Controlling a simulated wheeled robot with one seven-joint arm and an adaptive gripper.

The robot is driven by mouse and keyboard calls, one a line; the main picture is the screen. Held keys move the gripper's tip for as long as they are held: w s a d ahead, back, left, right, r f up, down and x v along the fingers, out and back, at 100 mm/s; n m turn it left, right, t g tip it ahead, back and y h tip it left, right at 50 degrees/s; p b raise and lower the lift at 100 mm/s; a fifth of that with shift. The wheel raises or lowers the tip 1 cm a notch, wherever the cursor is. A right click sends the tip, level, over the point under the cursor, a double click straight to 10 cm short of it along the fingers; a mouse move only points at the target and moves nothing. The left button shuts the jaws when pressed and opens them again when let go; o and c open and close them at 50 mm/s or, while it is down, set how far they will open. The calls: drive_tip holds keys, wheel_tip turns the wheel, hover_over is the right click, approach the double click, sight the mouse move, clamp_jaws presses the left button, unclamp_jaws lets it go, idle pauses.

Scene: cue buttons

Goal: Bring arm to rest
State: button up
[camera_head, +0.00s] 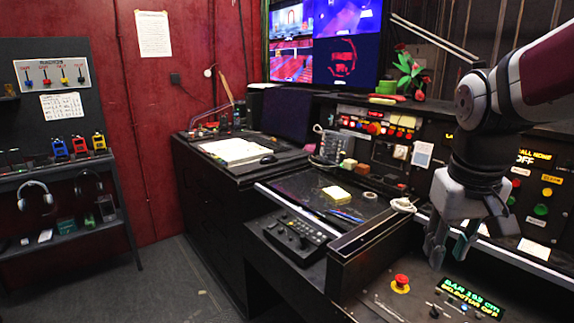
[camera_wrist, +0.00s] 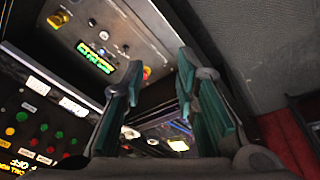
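My gripper (camera_head: 451,246) hangs at the right of the head view, pointing down above the front console panel. Its fingers are spread apart with nothing between them. In the wrist view the two green-padded fingers of my gripper (camera_wrist: 160,92) also stand apart and empty. A red emergency button (camera_head: 401,282) on a yellow base sits on the console, to the left of and below the fingers. A green-lit display (camera_head: 471,298) is below the gripper; it also shows in the wrist view (camera_wrist: 96,57). I cannot judge the exact height of the fingers above the panel.
An upright panel with coloured buttons (camera_head: 541,210) stands close behind my gripper. A black ledge (camera_head: 372,240) rises to its left. Further left are a control keypad (camera_head: 296,238), a desk with papers (camera_head: 232,151) and screens (camera_head: 325,42). Floor space is open at lower left.

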drive_tip(key=s+a+r+t+p, duration=0.1)
drive_tip(key=s+a+p, duration=0.1)
drive_tip(key=s, duration=0.7)
drive_tip(key=s+a+r+y+p, duration=0.1)
drive_tip(key=s+a, duration=0.3)
drive_tip(key=s, duration=0.4)
drive_tip(key=shift+s+r+t+p, duration=0.25)
drive_tip(key=shift+s+t+p, duration=0.15)
drive_tip(key=shift+p, duration=0.05)
